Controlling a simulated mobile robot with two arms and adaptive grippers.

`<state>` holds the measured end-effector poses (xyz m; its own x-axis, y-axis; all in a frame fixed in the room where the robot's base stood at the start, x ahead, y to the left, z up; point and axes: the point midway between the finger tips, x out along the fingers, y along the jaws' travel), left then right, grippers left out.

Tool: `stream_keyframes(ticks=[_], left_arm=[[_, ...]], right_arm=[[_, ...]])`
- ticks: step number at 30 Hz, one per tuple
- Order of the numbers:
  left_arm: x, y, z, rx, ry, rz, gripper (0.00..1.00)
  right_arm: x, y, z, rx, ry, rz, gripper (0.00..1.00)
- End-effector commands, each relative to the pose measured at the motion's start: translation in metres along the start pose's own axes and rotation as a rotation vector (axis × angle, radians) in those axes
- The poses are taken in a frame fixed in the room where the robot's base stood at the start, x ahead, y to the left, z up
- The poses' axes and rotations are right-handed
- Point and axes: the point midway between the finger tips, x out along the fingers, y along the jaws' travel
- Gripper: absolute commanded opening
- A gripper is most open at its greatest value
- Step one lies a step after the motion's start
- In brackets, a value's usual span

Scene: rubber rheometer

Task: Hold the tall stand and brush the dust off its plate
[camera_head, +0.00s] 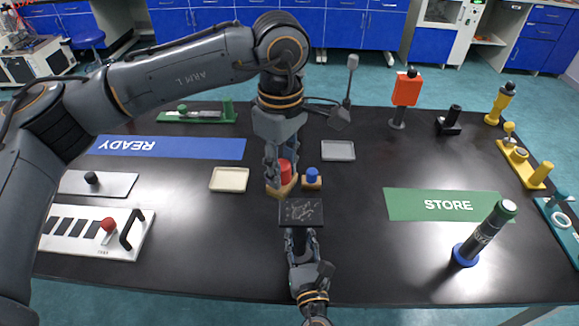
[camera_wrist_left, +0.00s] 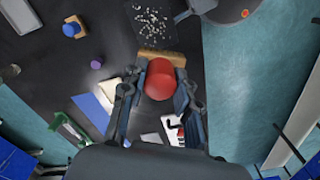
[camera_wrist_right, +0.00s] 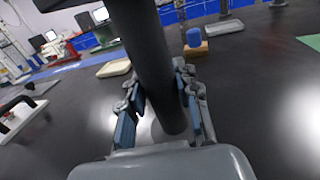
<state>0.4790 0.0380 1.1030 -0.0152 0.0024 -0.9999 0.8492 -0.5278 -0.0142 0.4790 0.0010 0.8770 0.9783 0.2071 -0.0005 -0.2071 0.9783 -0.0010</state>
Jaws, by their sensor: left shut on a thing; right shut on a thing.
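The tall stand is a black column with a square dark plate (camera_head: 302,213) on top, scattered with pale specks. The plate and specks also show in the left wrist view (camera_wrist_left: 150,25). My right gripper (camera_head: 301,240) is shut on the stand's column (camera_wrist_right: 152,70), below the plate. My left gripper (camera_head: 283,163) is shut on the red handle (camera_wrist_left: 160,80) of a brush with a wooden block (camera_wrist_left: 172,57). In the head view the brush (camera_head: 286,172) is just behind the plate's far edge. I cannot tell whether its bristles touch the plate.
A blue-knobbed wooden block (camera_head: 312,176) stands close right of the brush. A grey tray (camera_head: 338,151) and a cream tray (camera_head: 229,179) lie nearby. A green STORE mat (camera_head: 430,205) is to the right, with a dark cylinder (camera_head: 484,234) on a blue base beside it.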

Motion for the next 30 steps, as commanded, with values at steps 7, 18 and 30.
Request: stream_keyframes(ticks=[7, 18, 30], left_arm=[[0.021, 0.0, 0.0, 0.0, 0.0, -0.002, 0.06], [0.054, 0.0, 0.0, 0.0, -0.002, -0.002, 0.06], [0.075, 0.014, 0.019, 0.001, -0.001, -0.001, 0.01]], right_arm=[[0.0, 0.0, 0.0, -0.001, 0.0, -0.001, 0.0], [0.0, 0.0, 0.0, -0.001, 0.0, 0.0, 0.0], [0.0, 0.0, 0.0, -0.001, 0.0, 0.0, 0.0]])
